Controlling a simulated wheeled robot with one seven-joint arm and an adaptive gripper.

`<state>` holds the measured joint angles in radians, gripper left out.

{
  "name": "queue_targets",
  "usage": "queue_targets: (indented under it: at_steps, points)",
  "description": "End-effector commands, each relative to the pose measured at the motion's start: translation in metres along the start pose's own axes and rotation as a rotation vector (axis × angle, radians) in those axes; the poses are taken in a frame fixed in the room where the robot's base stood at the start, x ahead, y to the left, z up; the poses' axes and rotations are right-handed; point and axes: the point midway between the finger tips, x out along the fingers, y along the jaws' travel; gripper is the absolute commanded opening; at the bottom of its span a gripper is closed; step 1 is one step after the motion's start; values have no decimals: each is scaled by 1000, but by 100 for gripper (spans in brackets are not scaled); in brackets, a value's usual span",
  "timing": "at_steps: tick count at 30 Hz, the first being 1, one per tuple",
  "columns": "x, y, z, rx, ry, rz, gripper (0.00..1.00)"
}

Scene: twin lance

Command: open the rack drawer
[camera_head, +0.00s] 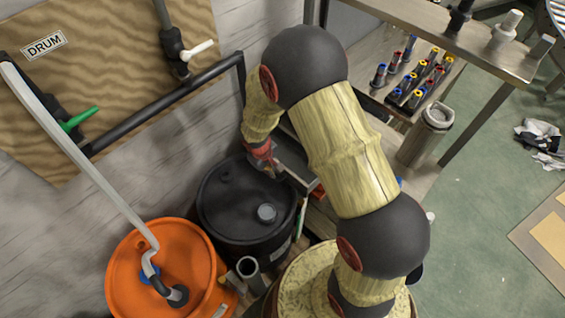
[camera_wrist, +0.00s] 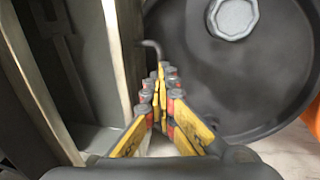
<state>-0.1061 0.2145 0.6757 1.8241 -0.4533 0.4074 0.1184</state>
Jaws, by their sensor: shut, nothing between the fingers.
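My gripper (camera_wrist: 162,72) is shut and empty in the wrist view, its yellow and red fingers together. It points along the gap between a pale upright panel (camera_wrist: 115,50) on the left and the black drum on the right. The panel looks like the rack drawer's front, but I cannot tell this for certain. A dark bent bar (camera_wrist: 152,46), perhaps its handle, juts from the panel just beyond the fingertips; I cannot tell whether they touch. In the head view my gripper (camera_head: 272,172) is low beside the rack (camera_head: 430,178), and my arm hides much of the rack's front.
A black drum (camera_head: 222,203) stands close beside my gripper; its cap (camera_wrist: 232,18) shows in the wrist view. An orange drum (camera_head: 190,250) with a pump pipe stands at lower left. Several small coloured-top items stand in a black tray (camera_head: 400,112) on the rack. Open floor lies at right.

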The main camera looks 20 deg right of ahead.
Motion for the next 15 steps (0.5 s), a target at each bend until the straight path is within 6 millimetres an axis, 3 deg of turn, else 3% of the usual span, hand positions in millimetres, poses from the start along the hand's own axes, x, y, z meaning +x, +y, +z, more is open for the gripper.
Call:
queue_targets:
  at_steps: [1,6,15]
  points:
    - [4,-15,5,-6,-10,-3,0]
    - [-1,-43,6,-6,-12,-3,0]
    - [-5,-65,6,-1,-16,-3,0]
